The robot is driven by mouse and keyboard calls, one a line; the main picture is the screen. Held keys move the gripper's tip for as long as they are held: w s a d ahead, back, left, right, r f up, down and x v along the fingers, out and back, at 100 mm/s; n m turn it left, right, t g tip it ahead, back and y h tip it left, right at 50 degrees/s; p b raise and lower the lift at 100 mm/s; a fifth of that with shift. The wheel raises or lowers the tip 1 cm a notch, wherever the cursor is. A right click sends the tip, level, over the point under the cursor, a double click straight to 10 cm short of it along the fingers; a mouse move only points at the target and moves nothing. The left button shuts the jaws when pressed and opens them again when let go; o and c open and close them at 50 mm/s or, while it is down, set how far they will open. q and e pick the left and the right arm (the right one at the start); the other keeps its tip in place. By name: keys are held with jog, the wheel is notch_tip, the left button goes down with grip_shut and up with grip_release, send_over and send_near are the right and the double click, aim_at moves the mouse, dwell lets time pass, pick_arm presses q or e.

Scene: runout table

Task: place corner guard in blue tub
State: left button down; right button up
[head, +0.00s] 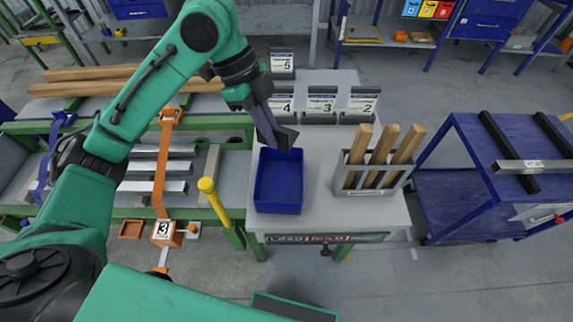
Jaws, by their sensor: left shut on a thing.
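The blue tub (278,207) stands on the light grey table top, near its left front corner. Its visible inside looks empty. My left gripper (272,128) reaches in from the left and points down over the far side of the tub. It is shut on a small dark grey piece, which seems to be the corner guard (287,138). The piece shows above the tub's far rim, and its underside and exact height are hard to tell. The fingers partly hide it. My right gripper is not in view.
A grey rack (370,191) with several wooden bars stands right of the tub. Numbered card holders (322,105) line the table's far side. A yellow-topped post (207,186) stands left of the tub. A blue cart (455,180) is at the right.

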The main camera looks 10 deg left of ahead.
pick_arm(q)
jog(key=f, duration=0.1)
jog(key=w+f, duration=0.1)
jog(key=shift+f, duration=0.35)
jog(key=f, duration=1.1)
jog(key=s+f+p, duration=0.1)
jog(key=f, duration=0.5)
jog(key=shift+s, duration=0.1)
jog(key=c, duration=1)
grip_release()
jog(key=shift+f, duration=0.15)
jog(key=shift+c, duration=0.2)
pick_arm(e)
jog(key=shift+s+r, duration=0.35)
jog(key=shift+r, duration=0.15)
pick_arm(q)
jog(key=b+v, duration=0.1)
jog(key=v, duration=1.1)
jog(key=shift+b, duration=0.35)
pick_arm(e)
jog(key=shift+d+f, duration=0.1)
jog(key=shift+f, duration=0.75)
